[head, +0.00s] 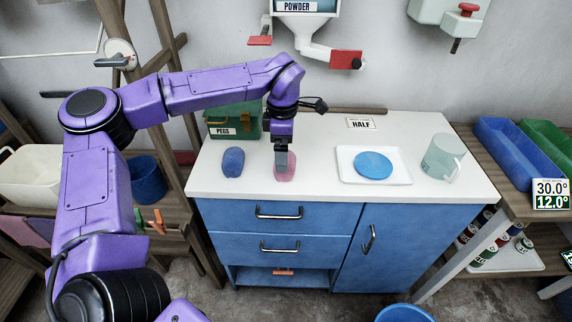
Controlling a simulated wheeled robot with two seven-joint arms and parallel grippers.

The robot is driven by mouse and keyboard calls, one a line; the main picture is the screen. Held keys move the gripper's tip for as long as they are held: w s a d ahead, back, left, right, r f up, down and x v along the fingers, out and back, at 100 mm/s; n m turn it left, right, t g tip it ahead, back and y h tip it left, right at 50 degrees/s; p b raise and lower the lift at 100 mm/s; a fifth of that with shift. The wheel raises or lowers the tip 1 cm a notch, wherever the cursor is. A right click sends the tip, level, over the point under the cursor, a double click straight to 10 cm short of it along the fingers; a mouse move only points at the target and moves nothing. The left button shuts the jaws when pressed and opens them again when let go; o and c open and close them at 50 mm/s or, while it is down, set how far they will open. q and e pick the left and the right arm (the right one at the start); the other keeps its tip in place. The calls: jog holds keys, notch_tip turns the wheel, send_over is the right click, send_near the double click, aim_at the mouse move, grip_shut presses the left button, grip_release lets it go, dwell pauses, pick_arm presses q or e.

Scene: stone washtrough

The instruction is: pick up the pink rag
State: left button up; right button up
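The pink rag (287,174) is a small rolled or bunched piece on the white countertop, left of its middle. My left gripper (281,165) points straight down at it, and its dark fingers overlap the rag's upper part. The fingers hide part of the rag, and I cannot tell whether they are closed on it or only around it. The rag appears to rest on the counter. My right gripper is not in view.
A blue rolled rag (233,162) lies just left of the pink one. Behind it stands a green pegs box (243,119). The counter's front strip is clear.

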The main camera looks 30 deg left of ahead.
aim_at(285, 177)
pick_arm(q)
jog(key=f, duration=0.4)
jog(key=shift+w+d+f, duration=0.15)
jog(key=shift+w+f, duration=0.25)
jog(key=c, duration=0.9)
jog(key=shift+r, duration=0.1)
jog(key=shift+c, duration=0.2)
